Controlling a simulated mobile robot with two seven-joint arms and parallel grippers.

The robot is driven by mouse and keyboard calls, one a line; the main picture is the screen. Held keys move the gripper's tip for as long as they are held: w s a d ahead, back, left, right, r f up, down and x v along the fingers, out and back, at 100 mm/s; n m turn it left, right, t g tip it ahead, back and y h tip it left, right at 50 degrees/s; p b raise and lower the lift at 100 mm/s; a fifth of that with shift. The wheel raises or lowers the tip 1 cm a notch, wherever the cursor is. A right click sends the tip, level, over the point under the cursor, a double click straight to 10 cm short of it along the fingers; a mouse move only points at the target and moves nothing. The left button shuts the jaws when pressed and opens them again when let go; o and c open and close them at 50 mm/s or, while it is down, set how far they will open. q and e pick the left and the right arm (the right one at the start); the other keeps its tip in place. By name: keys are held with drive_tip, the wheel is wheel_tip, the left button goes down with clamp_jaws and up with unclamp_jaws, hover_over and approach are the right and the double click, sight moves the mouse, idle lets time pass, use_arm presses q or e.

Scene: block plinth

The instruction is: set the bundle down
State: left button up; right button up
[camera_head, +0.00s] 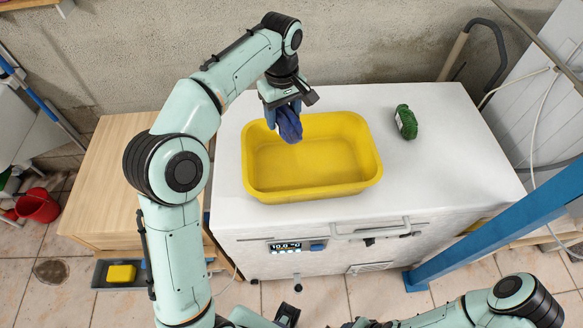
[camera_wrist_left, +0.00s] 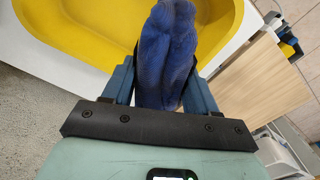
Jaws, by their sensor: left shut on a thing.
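My left gripper (camera_head: 286,103) is shut on a dark blue bundle (camera_head: 290,126), which looks like rolled cloth. The bundle hangs below the fingers, in front of the back left part of the yellow tub (camera_head: 312,188) in the head view. In the left wrist view, the bundle (camera_wrist_left: 168,45) sits between both fingers of the left gripper (camera_wrist_left: 163,80), with the yellow tub (camera_wrist_left: 85,45) beyond it. The height of the bundle above the tub is hard to tell. The tub looks empty. My right gripper is out of the picture; only part of that arm shows.
The tub stands on a white chest (camera_head: 440,165) with a handle and display on its front. A green bundle (camera_head: 405,122) lies right of the tub. The white top between and around them is clear. A wooden cabinet (camera_head: 108,185) stands left; a blue post (camera_head: 495,238) crosses at right.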

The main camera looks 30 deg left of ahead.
use_arm(q)
drive_tip(key=shift+s+a+f, duration=0.15)
drive_tip(key=shift+f+b, duration=1.8)
drive_tip(key=shift+f, duration=8)
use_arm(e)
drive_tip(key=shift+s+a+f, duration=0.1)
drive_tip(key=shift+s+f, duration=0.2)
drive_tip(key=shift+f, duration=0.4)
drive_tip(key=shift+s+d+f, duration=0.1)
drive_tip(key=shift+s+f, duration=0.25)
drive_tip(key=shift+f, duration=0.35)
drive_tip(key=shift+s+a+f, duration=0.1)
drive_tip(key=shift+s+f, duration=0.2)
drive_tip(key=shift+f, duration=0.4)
use_arm(q)
drive_tip(key=shift+f, duration=0.15)
drive_tip(key=o, duration=1.1)
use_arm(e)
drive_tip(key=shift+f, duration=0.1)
use_arm(q)
drive_tip(key=shift+r, duration=0.2)
wheel_tip(320, 180, up, 12)
drive_tip(key=p, duration=0.1)
drive_tip(key=shift+p, duration=0.35)
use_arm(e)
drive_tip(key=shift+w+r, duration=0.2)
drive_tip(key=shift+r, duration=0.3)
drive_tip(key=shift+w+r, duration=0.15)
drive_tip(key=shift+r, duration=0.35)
